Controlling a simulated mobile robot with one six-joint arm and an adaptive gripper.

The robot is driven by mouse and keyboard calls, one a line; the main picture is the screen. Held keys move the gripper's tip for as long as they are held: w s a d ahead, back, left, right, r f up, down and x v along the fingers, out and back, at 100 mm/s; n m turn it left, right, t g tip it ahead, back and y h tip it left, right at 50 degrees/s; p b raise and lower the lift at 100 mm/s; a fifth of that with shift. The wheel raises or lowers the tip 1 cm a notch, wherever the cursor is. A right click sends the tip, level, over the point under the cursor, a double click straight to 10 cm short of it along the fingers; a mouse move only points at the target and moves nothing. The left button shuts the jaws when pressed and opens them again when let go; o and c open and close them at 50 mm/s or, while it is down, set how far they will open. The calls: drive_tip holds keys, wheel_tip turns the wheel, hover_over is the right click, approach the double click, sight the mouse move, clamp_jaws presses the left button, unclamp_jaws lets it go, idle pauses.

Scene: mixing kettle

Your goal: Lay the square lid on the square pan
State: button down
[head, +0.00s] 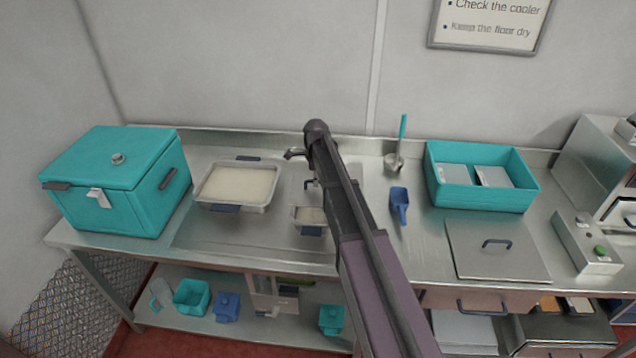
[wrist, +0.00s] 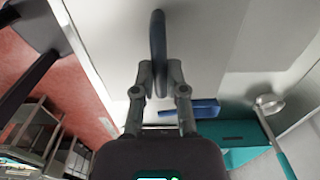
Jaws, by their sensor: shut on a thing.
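My gripper (wrist: 160,80) is shut on the dark blue handle (wrist: 157,45) of a flat grey lid (wrist: 195,45), which fills much of the wrist view. In the head view my arm hides most of the gripper and part of this lid, near the middle of the counter. The lid's full outline does not show. A wide, squarish pan (head: 211,196) with pale contents stands to the left, with dark blue grips. A smaller pan (head: 311,230) with similar contents stands nearer the lid, partly behind my arm.
A second grey lid (head: 475,258) with a blue handle lies at the right. A blue scoop (head: 399,203), a ladle (head: 394,160) and a teal tub (head: 480,201) stand between. A teal cooler (head: 120,185) bounds the left, a control box (head: 588,243) the right.

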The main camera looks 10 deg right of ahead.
sight(315, 189)
drive_tip(key=shift+a, duration=0.25)
drive_tip(key=shift+f, duration=0.15)
drive_tip(key=shift+w+f+b, duration=0.1)
drive_tip(key=shift+f+b, duration=2.6)
drive_tip(key=shift+b, duration=0.2)
drive_tip(key=shift+f+b, duration=1.6)
drive_tip(key=shift+c, duration=0.6)
unclamp_jaws()
drive_tip(key=shift+r, duration=0.2)
